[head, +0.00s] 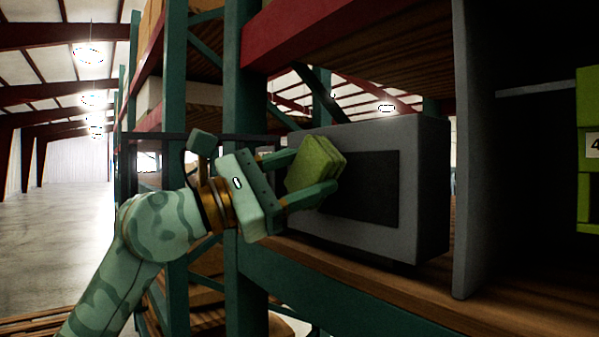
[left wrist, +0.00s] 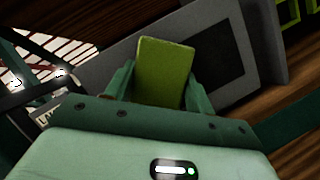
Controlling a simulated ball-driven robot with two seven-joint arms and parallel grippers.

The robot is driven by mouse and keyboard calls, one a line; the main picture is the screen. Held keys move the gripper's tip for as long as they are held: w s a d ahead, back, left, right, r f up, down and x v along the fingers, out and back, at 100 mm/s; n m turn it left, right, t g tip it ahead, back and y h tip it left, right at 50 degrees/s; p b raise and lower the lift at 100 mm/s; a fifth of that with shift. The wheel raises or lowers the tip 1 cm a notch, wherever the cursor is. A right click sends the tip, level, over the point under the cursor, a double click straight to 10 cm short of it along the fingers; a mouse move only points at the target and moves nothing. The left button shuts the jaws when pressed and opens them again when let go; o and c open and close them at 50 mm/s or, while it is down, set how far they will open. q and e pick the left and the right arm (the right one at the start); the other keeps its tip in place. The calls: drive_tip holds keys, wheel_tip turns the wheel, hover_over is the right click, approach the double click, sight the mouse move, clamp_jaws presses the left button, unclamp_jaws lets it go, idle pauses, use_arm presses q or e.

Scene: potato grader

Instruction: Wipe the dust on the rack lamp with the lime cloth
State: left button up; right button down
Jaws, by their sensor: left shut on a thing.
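The lime cloth (head: 316,166), folded into a thick pad, is held between the fingers of my left gripper (head: 310,178). It also shows in the left wrist view (left wrist: 164,72), upright between the fingers. The rack lamp (head: 412,200) appears to be the grey box with a dark rectangular panel (head: 365,187) standing on the wooden shelf. The cloth is in front of the lamp's left part, overlapping the panel's left edge; I cannot tell whether it touches. I cannot make out any dust on the face. My right gripper is not in view.
A green rack upright (head: 246,130) stands just behind my left wrist. A red beam (head: 330,30) runs above the lamp. A grey divider (head: 473,150) stands right of it, with a lime crate (head: 588,150) beyond. Open floor lies far left.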

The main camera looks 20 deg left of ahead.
sight(351, 165)
use_arm(q)
drive_tip(key=shift+w+d, duration=0.1)
drive_tip(key=shift+s+d, duration=1.25)
drive_tip(key=shift+d, duration=0.3)
drive_tip(key=shift+b, duration=0.3)
drive_tip(key=shift+w+a, duration=1.35)
drive_tip(key=shift+a, duration=0.15)
drive_tip(key=shift+s, duration=0.1)
